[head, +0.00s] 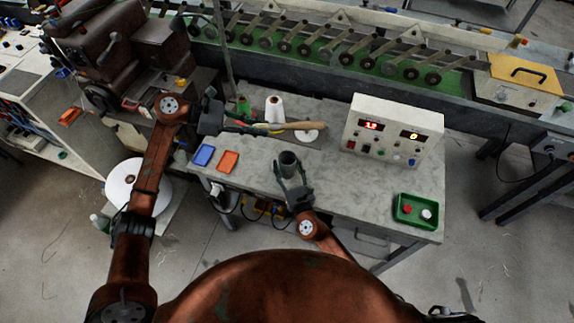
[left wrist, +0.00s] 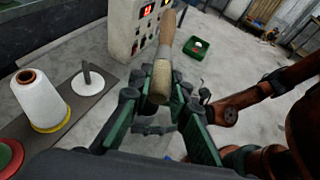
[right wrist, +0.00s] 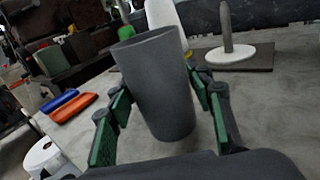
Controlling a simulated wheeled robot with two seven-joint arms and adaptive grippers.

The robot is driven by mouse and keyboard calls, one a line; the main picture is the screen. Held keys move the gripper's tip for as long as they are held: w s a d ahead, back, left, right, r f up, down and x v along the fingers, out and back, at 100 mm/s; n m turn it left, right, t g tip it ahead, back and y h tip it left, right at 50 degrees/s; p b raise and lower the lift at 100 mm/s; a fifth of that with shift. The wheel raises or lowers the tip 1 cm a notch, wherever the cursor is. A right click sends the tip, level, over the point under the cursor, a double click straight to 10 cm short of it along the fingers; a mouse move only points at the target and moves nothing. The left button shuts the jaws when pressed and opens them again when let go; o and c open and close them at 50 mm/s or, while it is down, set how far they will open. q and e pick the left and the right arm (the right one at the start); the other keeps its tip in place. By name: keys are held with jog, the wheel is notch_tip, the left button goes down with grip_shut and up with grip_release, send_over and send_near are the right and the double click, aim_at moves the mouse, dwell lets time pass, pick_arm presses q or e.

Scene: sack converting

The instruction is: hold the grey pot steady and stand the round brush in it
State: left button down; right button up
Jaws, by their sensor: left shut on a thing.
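The grey pot (head: 288,158) stands upright on the grey bench; in the right wrist view the pot (right wrist: 158,85) fills the space between the fingers. My right gripper (head: 291,176) has one finger on each side of it, and the fingers look spread, with narrow gaps. My left gripper (head: 243,125) is shut on the round brush (head: 300,126), holding it nearly level above the bench, behind the pot. In the left wrist view the brush (left wrist: 162,78) points away between the fingers (left wrist: 158,98). The part of the brush inside the grip is partly hidden.
A white thread spool (head: 274,109) and a white disc with a peg (left wrist: 90,80) stand behind the pot. Blue (head: 204,155) and orange (head: 228,161) trays lie left. A control box (head: 393,130) and green button tray (head: 415,210) are right. Bench between is clear.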

jog(key=c, duration=0.9)
pick_arm(q)
notch_tip(320, 180, down, 13)
pick_arm(e)
jog(key=shift+o, duration=0.2)
dwell(1.0)
pick_arm(q)
jog(key=c, duration=1.7)
grip_release()
jog(key=shift+c, duration=0.2)
jog(key=v, duration=1.2)
jog(key=shift+o, duration=0.4)
